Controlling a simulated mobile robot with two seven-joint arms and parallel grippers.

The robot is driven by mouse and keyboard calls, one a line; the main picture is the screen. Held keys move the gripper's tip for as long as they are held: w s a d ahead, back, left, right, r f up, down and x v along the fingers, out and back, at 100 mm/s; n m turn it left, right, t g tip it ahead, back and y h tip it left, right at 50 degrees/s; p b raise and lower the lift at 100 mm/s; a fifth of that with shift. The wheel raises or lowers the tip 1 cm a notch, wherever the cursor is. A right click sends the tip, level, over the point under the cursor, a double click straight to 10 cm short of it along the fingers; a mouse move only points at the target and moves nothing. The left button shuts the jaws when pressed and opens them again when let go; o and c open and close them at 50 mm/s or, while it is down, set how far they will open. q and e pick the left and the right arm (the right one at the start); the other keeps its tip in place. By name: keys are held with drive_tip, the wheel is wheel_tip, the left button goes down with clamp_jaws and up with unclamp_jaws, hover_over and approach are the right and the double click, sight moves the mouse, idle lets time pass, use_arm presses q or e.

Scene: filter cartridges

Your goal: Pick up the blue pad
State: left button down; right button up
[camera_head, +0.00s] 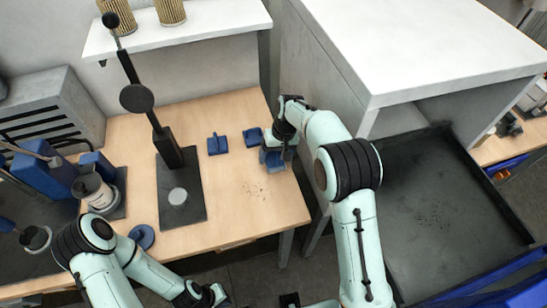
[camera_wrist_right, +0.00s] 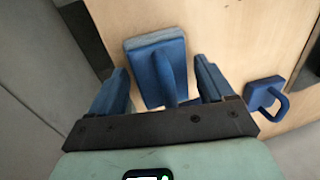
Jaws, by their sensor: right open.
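A blue pad with an upright handle (camera_wrist_right: 160,68) lies on the wooden table between the finger ends of my right gripper (camera_wrist_right: 162,92). The right gripper is open, with blue fingers on either side of the handle; the near end of the handle is hidden by the gripper body. A second blue pad with a handle (camera_head: 217,144) lies further left; it also shows in the right wrist view (camera_wrist_right: 267,97). My left gripper (camera_head: 208,297) is low at the bottom edge, its fingers unclear.
A dark stand (camera_head: 184,210) with a tall post is left of the pads. A blue disc (camera_head: 142,237) lies near the front edge. A grey cabinet wall (camera_head: 318,75) rises close to the right gripper. The table front right (camera_head: 265,205) is clear.

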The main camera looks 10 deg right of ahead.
drive_tip(key=c, duration=0.9)
drive_tip(key=shift+o, duration=0.2)
drive_tip(key=shift+r, duration=0.1)
